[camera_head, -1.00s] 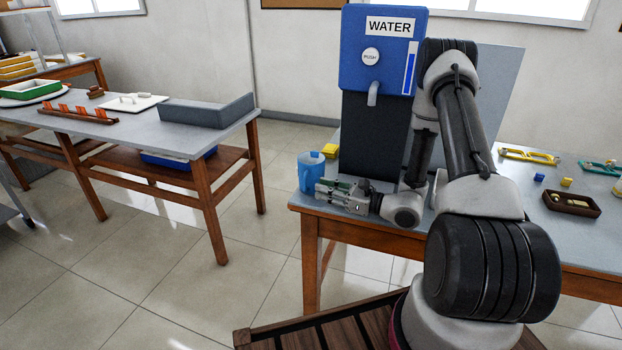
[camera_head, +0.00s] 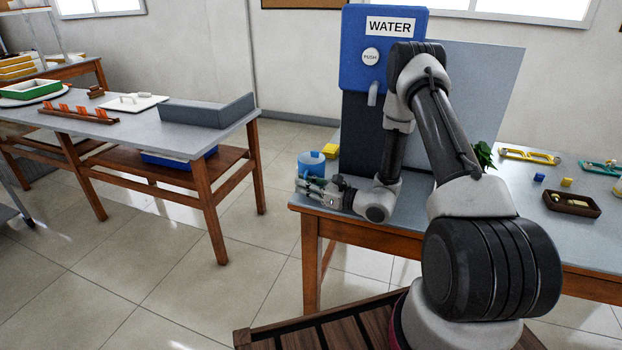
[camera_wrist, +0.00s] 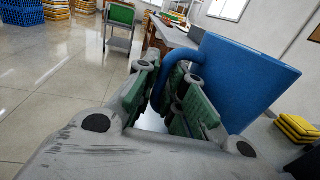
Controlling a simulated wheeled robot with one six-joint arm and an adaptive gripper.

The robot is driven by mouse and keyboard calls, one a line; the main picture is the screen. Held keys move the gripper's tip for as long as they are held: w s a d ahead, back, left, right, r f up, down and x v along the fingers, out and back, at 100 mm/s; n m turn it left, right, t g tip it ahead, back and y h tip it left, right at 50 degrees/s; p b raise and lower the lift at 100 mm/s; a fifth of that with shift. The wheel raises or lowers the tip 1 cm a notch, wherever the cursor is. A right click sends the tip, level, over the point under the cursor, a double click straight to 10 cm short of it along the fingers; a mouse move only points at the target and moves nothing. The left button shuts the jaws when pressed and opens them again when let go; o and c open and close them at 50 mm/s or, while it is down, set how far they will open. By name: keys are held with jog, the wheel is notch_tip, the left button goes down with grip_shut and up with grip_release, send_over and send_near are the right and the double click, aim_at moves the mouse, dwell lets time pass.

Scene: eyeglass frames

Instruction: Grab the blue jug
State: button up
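The blue jug (camera_head: 311,161) stands upright near the left end of the table, left of the water dispenser. Its lower part is hidden behind my gripper (camera_head: 308,187) in the head view. In the wrist view the jug's wide blue body (camera_wrist: 240,75) fills the upper right, and its curved handle (camera_wrist: 172,70) reaches into the space between my fingers. My gripper (camera_wrist: 165,105) is open, with its green-padded fingers on either side of the handle and a gap between them. Whether a pad touches the handle cannot be told.
The blue water dispenser (camera_head: 375,70) stands just right of the jug. A yellow block (camera_head: 330,150) sits behind the jug, beside the dispenser. The table's left edge is close to the jug. A small brown tray (camera_head: 572,204) lies far right.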

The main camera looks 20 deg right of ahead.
jog(key=shift+r, duration=0.1)
grip_shut()
notch_tip(320, 180, up, 10)
jog(key=shift+f, duration=0.1)
